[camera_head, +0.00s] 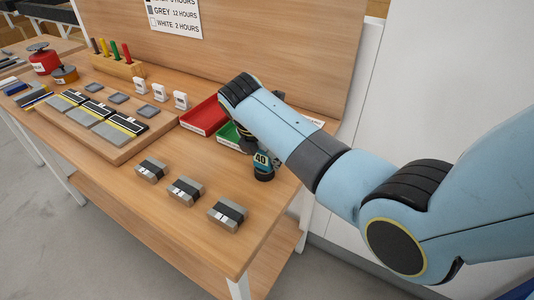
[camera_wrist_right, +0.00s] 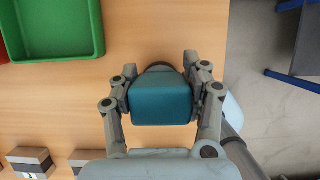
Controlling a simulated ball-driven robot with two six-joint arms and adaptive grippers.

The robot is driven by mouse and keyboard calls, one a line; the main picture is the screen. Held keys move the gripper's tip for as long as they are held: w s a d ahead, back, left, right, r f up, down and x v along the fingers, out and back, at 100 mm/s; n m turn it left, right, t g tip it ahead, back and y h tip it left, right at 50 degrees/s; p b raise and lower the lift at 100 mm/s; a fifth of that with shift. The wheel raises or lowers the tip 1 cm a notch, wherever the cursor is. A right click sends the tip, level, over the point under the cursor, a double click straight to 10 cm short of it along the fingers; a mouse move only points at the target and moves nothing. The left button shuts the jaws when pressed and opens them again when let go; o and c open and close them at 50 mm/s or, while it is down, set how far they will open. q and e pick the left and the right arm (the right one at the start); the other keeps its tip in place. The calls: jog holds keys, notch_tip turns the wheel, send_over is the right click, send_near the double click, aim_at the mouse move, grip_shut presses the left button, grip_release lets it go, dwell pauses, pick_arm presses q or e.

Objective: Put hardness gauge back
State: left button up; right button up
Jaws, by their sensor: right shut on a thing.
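The hardness gauge (camera_head: 263,165), a teal body with a "40" label and a dark round foot, is upright near the right end of the table. It also shows in the wrist view as a teal block (camera_wrist_right: 160,100). My right gripper (camera_wrist_right: 160,84) is shut on it, with one finger on each side. In the head view my right arm hides most of the gripper. I cannot tell whether the foot touches the table. My left gripper is not in view.
A red tray (camera_head: 205,116) and a green tray (camera_head: 228,136) lie beside the gauge. Several grey blocks with dark bands (camera_head: 186,190) stand along the front. A wooden board (camera_head: 121,149) holds dark-topped pieces at left. The table's right edge is close to the gauge.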

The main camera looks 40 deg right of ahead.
jog(key=o, duration=1)
jog(key=shift+f, duration=0.1)
jog(key=shift+c, duration=0.2)
jog(key=v, duration=1.2)
